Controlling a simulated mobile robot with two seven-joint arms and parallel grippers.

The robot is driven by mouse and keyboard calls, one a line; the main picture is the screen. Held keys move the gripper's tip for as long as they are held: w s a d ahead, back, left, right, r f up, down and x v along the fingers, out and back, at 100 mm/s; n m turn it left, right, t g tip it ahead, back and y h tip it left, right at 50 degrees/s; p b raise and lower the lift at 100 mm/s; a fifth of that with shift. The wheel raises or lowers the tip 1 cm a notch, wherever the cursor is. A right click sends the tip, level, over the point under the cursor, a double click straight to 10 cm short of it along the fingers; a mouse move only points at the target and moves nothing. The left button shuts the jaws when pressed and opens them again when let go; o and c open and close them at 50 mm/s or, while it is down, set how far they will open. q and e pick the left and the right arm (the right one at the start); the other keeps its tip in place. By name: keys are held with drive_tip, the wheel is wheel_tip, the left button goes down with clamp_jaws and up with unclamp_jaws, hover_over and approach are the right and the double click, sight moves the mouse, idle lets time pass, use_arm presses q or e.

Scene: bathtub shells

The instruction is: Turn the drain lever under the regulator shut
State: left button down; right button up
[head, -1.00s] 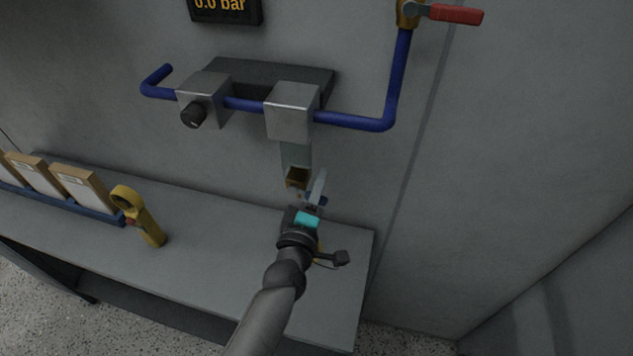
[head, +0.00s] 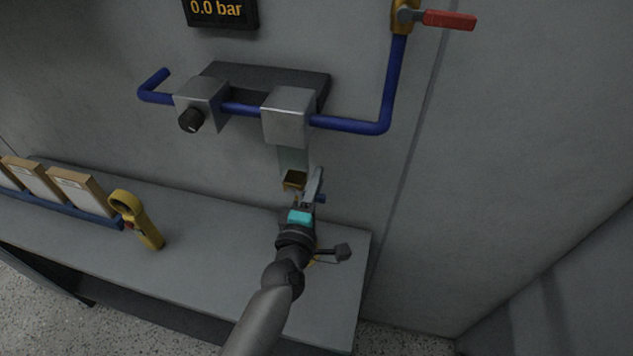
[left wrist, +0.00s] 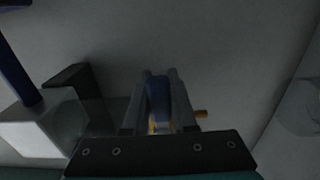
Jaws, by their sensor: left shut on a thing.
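The regulator (head: 289,117) is a grey metal block on the blue pipe, with a pale translucent bowl (head: 293,158) hanging below it. A brass-coloured fitting (head: 294,180) sits at the bowl's lower end. The drain lever is blue; a small part (head: 320,198) shows beside my fingers in the head view, and its flat blue face (left wrist: 158,100) shows between the fingers in the left wrist view. My left gripper (head: 310,188) is shut on this lever, just below and right of the brass fitting. The lever's pivot is mostly hidden. My right gripper is not in view.
A gauge (head: 219,10) reads 0.0 bar. A red-handled valve (head: 449,19) is at upper right, and a black knob (head: 191,120) is left of the regulator.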

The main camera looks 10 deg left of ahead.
use_arm(q)
drive_tip(key=c, duration=0.7)
unclamp_jaws()
drive_tip(key=s, duration=0.5)
drive_tip(key=s+b, duration=0.1)
drive_tip(key=s, duration=0.9)
drive_tip(key=shift+s+a, duration=0.1)
drive_tip(key=shift+a, duration=0.15)
